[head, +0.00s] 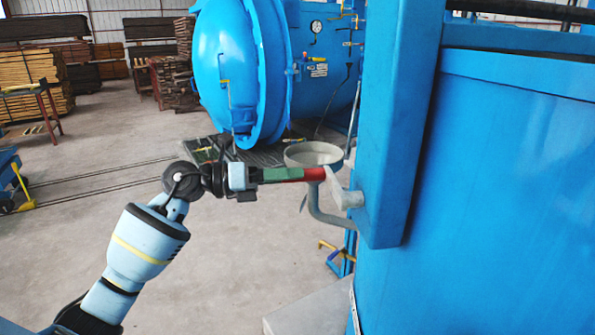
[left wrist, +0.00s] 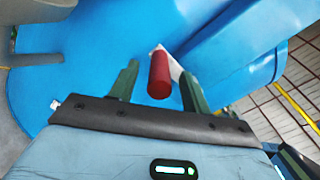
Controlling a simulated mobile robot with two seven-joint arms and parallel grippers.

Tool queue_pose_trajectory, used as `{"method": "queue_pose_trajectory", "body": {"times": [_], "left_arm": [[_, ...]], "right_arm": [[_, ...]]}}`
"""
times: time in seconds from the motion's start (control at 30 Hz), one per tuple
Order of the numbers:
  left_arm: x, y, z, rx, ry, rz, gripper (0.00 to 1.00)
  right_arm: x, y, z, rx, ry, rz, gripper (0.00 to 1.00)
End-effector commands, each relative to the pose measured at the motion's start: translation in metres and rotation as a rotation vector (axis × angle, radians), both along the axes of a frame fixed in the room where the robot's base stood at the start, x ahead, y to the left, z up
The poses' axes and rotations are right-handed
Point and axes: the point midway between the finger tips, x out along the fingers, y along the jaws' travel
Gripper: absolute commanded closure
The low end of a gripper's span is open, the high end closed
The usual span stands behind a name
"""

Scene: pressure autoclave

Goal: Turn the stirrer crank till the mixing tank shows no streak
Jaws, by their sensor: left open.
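The stirrer crank has a red handle (head: 315,174) on a pale grey arm (head: 338,187), joined to a hub on the blue post of the mixing tank (head: 490,200). My left gripper (head: 299,174) is level with the handle, coming from the left, its fingers reaching the handle's near end. In the left wrist view, the red handle (left wrist: 159,78) lies between the two green fingers, with gaps on both sides. The left gripper (left wrist: 158,80) is open. No streak or tank contents show in either view. My right gripper is not in view.
A grey dish (head: 313,154) on a bent pipe stands just behind the handle. The blue autoclave door (head: 228,65) is beyond it. A pale grey block (head: 310,311) sits low beside the tank.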

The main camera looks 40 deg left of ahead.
Motion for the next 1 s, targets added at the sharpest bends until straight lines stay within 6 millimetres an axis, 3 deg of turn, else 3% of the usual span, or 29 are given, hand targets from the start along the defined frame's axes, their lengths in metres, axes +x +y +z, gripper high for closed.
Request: {"method": "queue_pose_trajectory", "body": {"times": [0.2,0.53,0.9,1.0], "left_arm": [[0.015,-0.015,0.001,-0.002,-0.002,0.000,0.52],[0.018,-0.017,-0.001,-0.001,0.001,0.000,0.52],[0.018,-0.017,0.000,0.000,0.000,0.000,0.99],[0.018,-0.017,0.000,0.000,0.000,0.000,1.00]], "right_arm": [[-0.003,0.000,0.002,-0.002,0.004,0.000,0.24],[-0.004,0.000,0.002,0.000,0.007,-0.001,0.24],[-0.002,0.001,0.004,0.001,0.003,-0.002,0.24],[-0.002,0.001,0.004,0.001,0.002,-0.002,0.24]]}}
